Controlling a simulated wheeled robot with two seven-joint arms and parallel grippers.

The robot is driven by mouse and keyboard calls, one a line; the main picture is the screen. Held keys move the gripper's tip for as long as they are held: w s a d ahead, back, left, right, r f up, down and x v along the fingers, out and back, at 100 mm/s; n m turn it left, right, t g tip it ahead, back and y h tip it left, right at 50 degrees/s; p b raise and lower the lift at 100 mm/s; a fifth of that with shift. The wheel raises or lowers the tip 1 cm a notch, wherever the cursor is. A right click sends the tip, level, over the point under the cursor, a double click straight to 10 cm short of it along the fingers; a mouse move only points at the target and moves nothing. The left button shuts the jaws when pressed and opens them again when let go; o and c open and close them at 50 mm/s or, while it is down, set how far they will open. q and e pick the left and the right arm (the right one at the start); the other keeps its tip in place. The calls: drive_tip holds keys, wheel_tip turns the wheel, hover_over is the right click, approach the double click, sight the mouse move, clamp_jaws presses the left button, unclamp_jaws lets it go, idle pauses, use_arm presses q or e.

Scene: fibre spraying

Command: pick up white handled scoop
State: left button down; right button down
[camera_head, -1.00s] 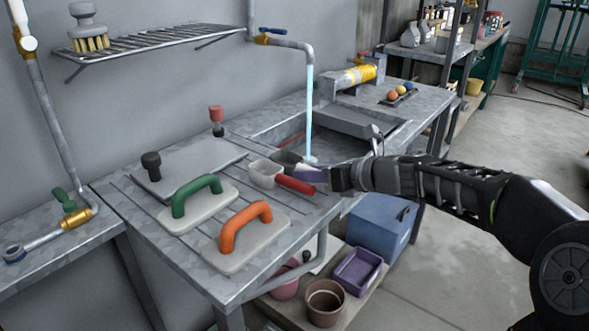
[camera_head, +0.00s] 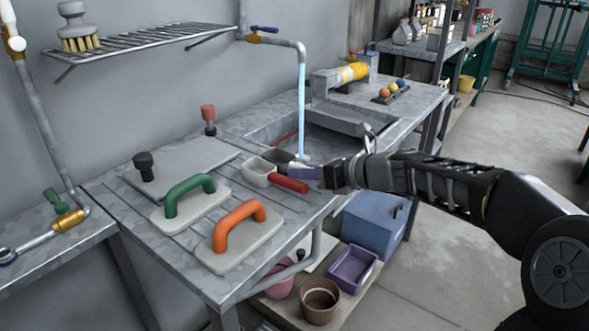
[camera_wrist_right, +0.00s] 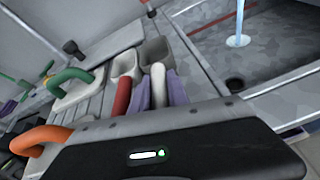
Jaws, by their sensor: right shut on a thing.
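The white handled scoop (camera_wrist_right: 158,84) shows in the right wrist view, its pale handle between my purple finger pads and its grey bowl beyond. My right gripper (camera_head: 306,172) is shut on the handle at the edge of the sink. It also shows in the wrist view (camera_wrist_right: 160,92). The scoop looks low, at about worktop height; I cannot tell whether it touches. My left gripper is not in view.
A red handled scoop (camera_head: 288,183) lies right beside the gripper. Floats with green (camera_head: 190,192) and orange (camera_head: 239,221) handles lie on the worktop nearer the front. Water runs from a tap into the sink (camera_head: 345,146). A wire shelf (camera_head: 150,42) hangs on the wall.

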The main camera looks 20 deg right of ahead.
wheel_tip(320, 180, up, 18)
drive_tip(key=p, duration=0.8)
